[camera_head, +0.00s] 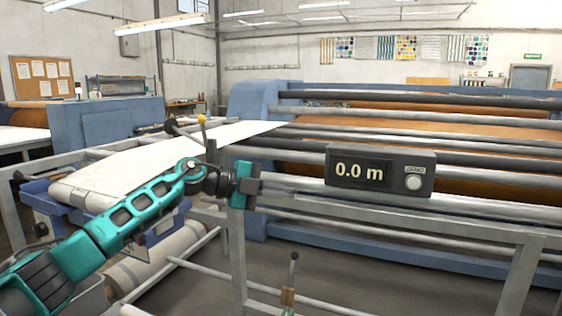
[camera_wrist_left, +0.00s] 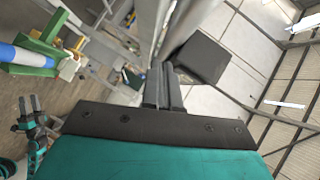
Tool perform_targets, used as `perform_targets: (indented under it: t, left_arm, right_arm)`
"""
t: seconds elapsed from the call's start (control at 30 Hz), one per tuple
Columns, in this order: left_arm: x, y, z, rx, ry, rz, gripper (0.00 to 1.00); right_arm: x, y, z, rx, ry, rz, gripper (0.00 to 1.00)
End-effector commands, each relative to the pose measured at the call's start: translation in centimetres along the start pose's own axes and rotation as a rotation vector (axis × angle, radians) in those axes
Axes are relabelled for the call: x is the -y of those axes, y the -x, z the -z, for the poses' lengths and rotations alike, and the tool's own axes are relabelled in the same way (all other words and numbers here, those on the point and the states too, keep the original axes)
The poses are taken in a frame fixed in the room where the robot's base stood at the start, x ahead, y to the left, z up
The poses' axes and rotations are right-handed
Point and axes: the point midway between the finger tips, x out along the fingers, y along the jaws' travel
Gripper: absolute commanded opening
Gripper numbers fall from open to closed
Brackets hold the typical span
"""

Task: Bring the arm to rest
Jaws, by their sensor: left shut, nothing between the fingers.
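My left arm comes in from the left in the head view, and its gripper (camera_head: 257,187) is in front of the machine's rails, left of the meter box. In the left wrist view the two dark fingers (camera_wrist_left: 163,90) are together with nothing between them. A small teal and dark jaw, seemingly my right gripper (camera_wrist_left: 34,112), shows at lower left there, too small to judge.
A blue calender press (camera_head: 262,105) with long grey rollers and an orange web (camera_head: 420,130) fills the right. White cloth (camera_head: 150,165) runs over the feed table on the left. A short lever (camera_head: 293,268) stands at the lower middle, near grey frame rails.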

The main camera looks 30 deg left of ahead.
Motion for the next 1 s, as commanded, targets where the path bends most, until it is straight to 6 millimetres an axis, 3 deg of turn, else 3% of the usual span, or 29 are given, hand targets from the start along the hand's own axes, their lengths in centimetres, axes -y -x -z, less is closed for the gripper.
perform_targets:
  t: [0.1, 0.23, 0.57, 0.77, 0.9, 1.0]
  left_arm:
    - [2.6, 0.7, 0.9, 0.001, -0.005, 0.002, 0.0]
    - [4.5, 1.2, 1.5, 0.001, -0.003, 0.001, 0.0]
    - [5.7, 1.5, 2.0, -0.001, 0.001, -0.001, 0.0]
    - [4.5, -1.5, 4.0, -0.063, 0.011, 0.1, 0.0]
    - [3.0, -4.8, 6.7, -0.119, 0.072, 0.283, 0.0]
    - [1.8, -6.1, 8.1, -0.121, 0.152, 0.421, 0.0]
  right_arm:
    - [0.0, 0.2, 0.3, 0.0, 0.0, 0.0, 0.43]
    - [0.0, 0.3, 0.4, 0.0, 0.0, 0.0, 0.43]
    - [0.0, 0.3, 0.4, 0.0, 0.0, 0.0, 0.43]
    - [0.0, 0.3, 0.4, 0.0, 0.0, 0.0, 0.43]
    - [0.0, 0.3, 0.5, 0.0, 0.0, 0.0, 0.43]
    - [0.0, 0.3, 0.5, 0.0, 0.0, 0.0, 0.43]
